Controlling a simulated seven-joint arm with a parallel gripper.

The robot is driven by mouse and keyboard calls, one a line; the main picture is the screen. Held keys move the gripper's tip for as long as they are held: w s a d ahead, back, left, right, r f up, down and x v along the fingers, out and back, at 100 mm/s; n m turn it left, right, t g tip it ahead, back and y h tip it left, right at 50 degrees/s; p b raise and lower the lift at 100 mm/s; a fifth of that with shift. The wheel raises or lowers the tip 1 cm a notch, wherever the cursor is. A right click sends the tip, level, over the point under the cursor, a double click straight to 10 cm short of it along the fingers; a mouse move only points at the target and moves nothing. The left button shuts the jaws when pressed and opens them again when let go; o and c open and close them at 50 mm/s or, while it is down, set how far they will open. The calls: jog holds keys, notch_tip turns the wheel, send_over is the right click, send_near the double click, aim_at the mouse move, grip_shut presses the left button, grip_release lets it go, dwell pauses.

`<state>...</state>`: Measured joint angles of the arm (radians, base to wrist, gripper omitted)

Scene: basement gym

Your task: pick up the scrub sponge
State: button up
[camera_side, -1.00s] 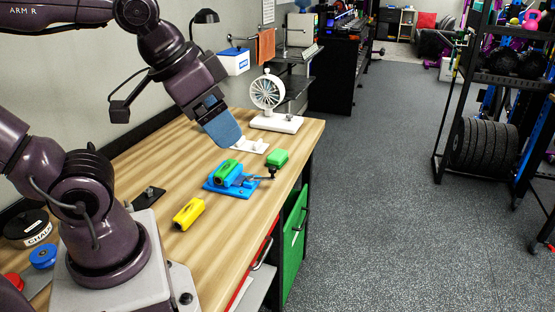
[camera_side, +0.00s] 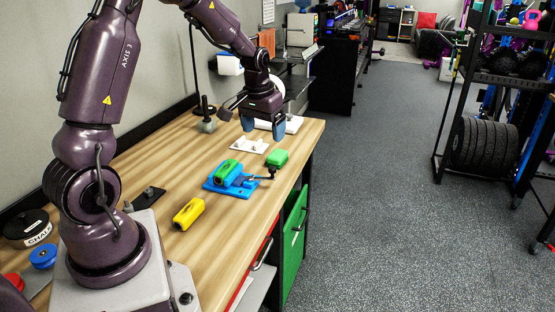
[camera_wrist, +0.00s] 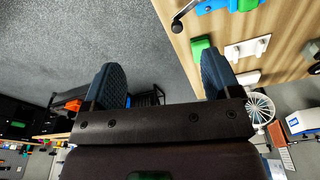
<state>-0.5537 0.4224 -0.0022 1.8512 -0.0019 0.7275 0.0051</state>
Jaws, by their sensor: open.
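A small green block (camera_side: 277,158), which looks like the scrub sponge, lies on the wooden table near its right edge. It also shows in the wrist view (camera_wrist: 200,48), just beyond the tip of the right finger. My gripper (camera_side: 263,129) is over the far part of the table, above and behind the block and apart from it. Its two blue fingers point down. In the wrist view my gripper (camera_wrist: 162,82) has its fingers wide apart with nothing between them.
A blue vise-like fixture (camera_side: 232,188) holding a green piece stands left of the block, its handle reaching toward it. A yellow block (camera_side: 188,213) lies nearer. A white two-peg plate (camera_side: 249,146) lies behind. A fan base (camera_side: 292,124) stands near my gripper. Bare table (camera_side: 225,238) lies in front.

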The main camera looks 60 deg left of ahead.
jog(key=w+a+f+n, duration=0.2)
jog(key=w+a+f, duration=0.1)
jog(key=a+f, duration=0.65)
jog(key=t+y, duration=0.2)
send_near(276, 155)
jog(key=x, duration=0.4)
jog(key=shift+a, duration=0.1)
jog(key=shift+x, duration=3.1)
jog(key=shift+s, duration=0.1)
jog(key=c, duration=1)
